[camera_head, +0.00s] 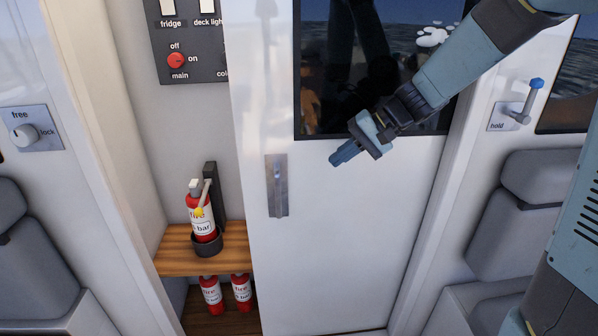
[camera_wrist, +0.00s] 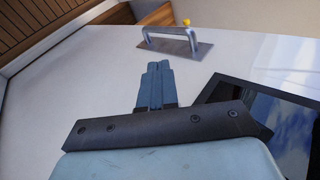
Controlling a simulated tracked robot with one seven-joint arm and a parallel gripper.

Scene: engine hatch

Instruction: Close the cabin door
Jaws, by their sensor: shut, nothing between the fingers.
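The cabin door (camera_head: 340,220) is a white panel with a dark window (camera_head: 345,70) in its upper part. It stands across the right part of the doorway, and a gap at its left shows a shelf behind. A vertical metal handle (camera_head: 277,186) is near its left edge; it also shows in the wrist view (camera_wrist: 178,42). My gripper (camera_head: 335,159) is in front of the door, just below the window and right of the handle. Its fingers are together and empty in the wrist view (camera_wrist: 157,68), apart from the handle. I cannot tell whether they touch the panel.
Left of the door, a wooden shelf (camera_head: 190,262) holds a fire extinguisher (camera_head: 201,215), with two more below. A switch panel (camera_head: 188,52) is above. A free/lock knob (camera_head: 27,134) is on the left wall, a blue-tipped hold lever (camera_head: 527,102) on the right. Grey seats flank both sides.

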